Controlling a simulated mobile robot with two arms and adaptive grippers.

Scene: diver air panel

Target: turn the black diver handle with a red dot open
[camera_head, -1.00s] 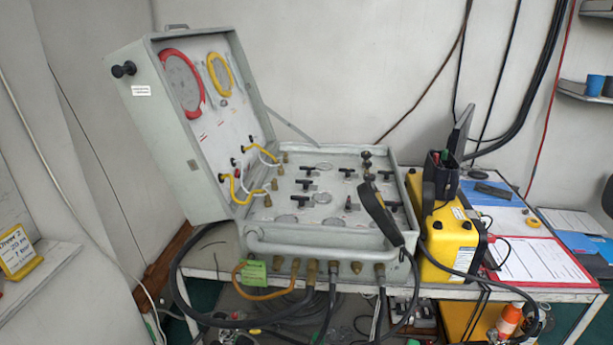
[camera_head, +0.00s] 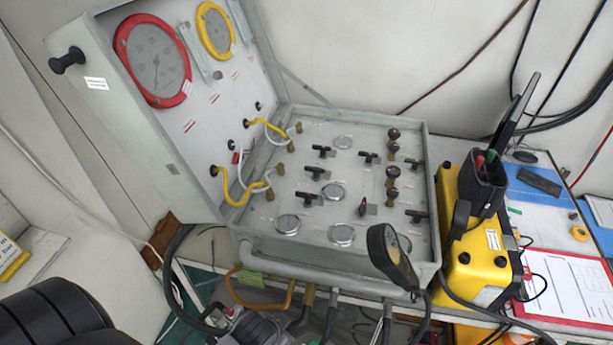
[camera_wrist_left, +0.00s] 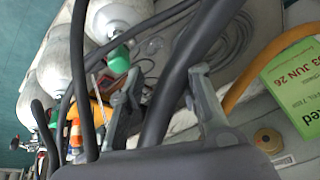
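The grey diver air panel (camera_head: 315,218) lies in an open case on the table. It carries several black T-handles, among them an upper-left one (camera_head: 322,152), one below it (camera_head: 317,173), one toward the middle (camera_head: 369,157) and a lower-right one (camera_head: 416,215). I cannot make out which has a red dot. My left gripper (camera_wrist_left: 165,72) shows in the left wrist view with its two grey fingers apart. A thick black hose (camera_wrist_left: 178,75) passes across the gap; I cannot tell whether it touches them. In the head view this gripper is low, in front of the case. My right gripper is not in view.
The raised lid (camera_head: 130,135) stands at the left with red and yellow gauges. A black handheld gauge (camera_head: 390,255) covers the panel's front right corner. A yellow box (camera_head: 475,265) stands right of the case. Hoses hang at the front.

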